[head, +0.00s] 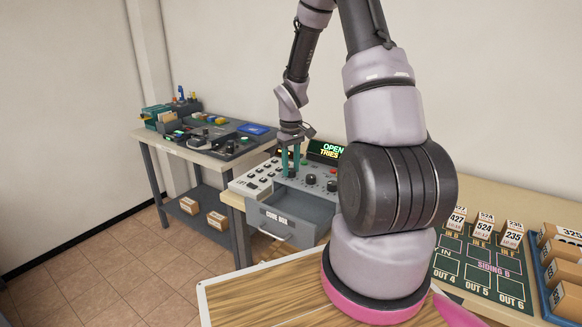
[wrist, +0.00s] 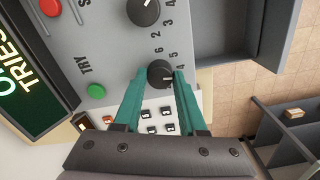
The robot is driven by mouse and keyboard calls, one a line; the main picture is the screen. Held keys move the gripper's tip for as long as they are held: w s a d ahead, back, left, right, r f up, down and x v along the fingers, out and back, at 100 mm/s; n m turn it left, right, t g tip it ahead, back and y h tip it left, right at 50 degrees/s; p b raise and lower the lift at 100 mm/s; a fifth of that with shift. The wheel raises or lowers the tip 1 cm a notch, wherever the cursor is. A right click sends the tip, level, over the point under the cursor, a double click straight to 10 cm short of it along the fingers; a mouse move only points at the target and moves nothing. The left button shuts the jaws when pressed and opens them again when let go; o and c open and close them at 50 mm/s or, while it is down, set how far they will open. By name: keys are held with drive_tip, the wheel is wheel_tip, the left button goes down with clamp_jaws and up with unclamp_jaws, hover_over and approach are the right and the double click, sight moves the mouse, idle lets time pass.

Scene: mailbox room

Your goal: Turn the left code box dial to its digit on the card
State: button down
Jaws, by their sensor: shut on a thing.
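The code box (head: 268,190) is a grey console at the end of the bench, with a row of black dials on top. My gripper (head: 290,172) points down at the left dial. In the wrist view its teal fingers (wrist: 161,82) are closed around the left dial (wrist: 160,72), one on each side. A pale pointer mark shows on this dial's right side, and the digits 6, 5 and 4 are readable around it. A neighbouring dial (wrist: 143,10) stands apart, with its own digits. I cannot make out the digit card in either view.
A lit display (head: 328,149) reads OPEN and TRIES. The box's grey drawer (head: 290,219) is pulled out at the front. A workbench (head: 172,145) stands behind left; numbered parcels (head: 484,229) stand right.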

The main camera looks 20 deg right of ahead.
sight(291, 170)
drive_tip(key=shift+n, duration=0.6)
drive_tip(key=shift+c, duration=2.3)
unclamp_jaws()
drive_tip(key=shift+r, duration=0.1)
wheel_tip(291, 170, up, 11)
